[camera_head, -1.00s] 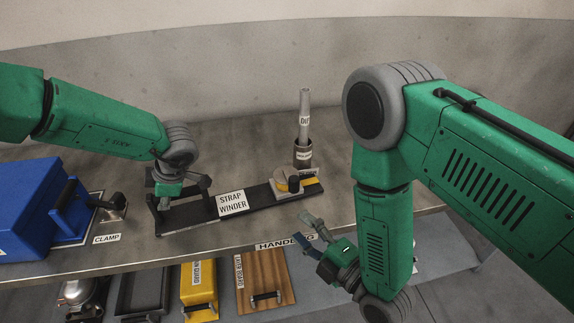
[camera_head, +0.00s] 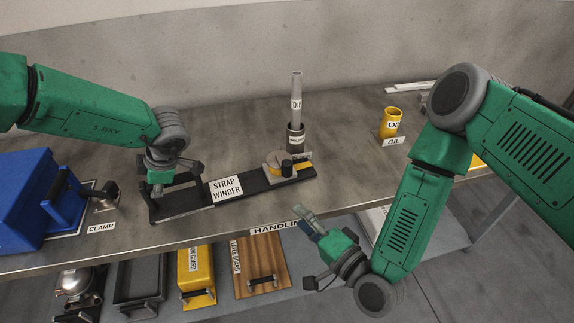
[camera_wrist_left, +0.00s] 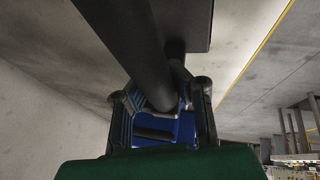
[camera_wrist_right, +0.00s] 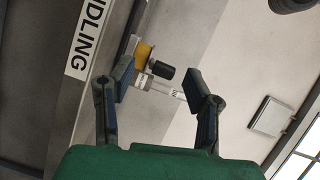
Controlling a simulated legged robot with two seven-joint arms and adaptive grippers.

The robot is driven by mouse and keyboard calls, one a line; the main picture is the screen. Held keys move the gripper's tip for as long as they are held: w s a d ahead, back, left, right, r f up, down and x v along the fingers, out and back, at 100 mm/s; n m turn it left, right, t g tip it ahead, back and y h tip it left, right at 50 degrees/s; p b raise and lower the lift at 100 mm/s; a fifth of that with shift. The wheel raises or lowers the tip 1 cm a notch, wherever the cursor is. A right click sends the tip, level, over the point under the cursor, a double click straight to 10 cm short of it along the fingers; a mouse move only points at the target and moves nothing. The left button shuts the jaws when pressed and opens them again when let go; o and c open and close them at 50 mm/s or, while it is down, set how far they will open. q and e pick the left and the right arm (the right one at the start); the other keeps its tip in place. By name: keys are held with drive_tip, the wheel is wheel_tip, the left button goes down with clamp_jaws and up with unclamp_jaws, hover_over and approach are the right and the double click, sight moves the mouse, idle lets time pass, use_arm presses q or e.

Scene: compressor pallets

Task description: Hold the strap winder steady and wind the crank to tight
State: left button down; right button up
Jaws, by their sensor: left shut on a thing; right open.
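The strap winder is a long black base with a white label (camera_head: 226,188) on the bench. At its right end is a round grey and yellow winding part with a black crank knob (camera_head: 287,166). My left gripper (camera_head: 160,190) is at the base's left end, shut on the black handle bar, which also shows in the left wrist view (camera_wrist_left: 145,50). My right gripper (camera_head: 300,245) is open and empty in front of the bench edge, below and apart from the crank. In the right wrist view the black knob (camera_wrist_right: 160,70) shows beyond the open fingers (camera_wrist_right: 160,95).
A grey cup (camera_head: 296,135) holding a rod stands behind the winder. A yellow oil cup (camera_head: 391,124) stands to the right. A blue box (camera_head: 25,195) and clamp are at left. A lower shelf holds a yellow case (camera_head: 196,275) and a wooden board (camera_head: 260,265).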

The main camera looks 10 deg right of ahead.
sight(290, 169)
drive_tip(key=w+d+r+m+t+h, duration=0.1)
drive_tip(key=w+d+m, duration=0.1)
drive_tip(key=m, duration=0.8)
drive_tip(key=w+d+r+m, duration=0.1)
drive_tip(key=d+r+m, duration=0.1)
drive_tip(key=m, duration=0.9)
drive_tip(key=x, duration=1.1)
drive_tip(key=shift+w+a, duration=0.2)
drive_tip(key=shift+w, duration=0.1)
clamp_jaws()
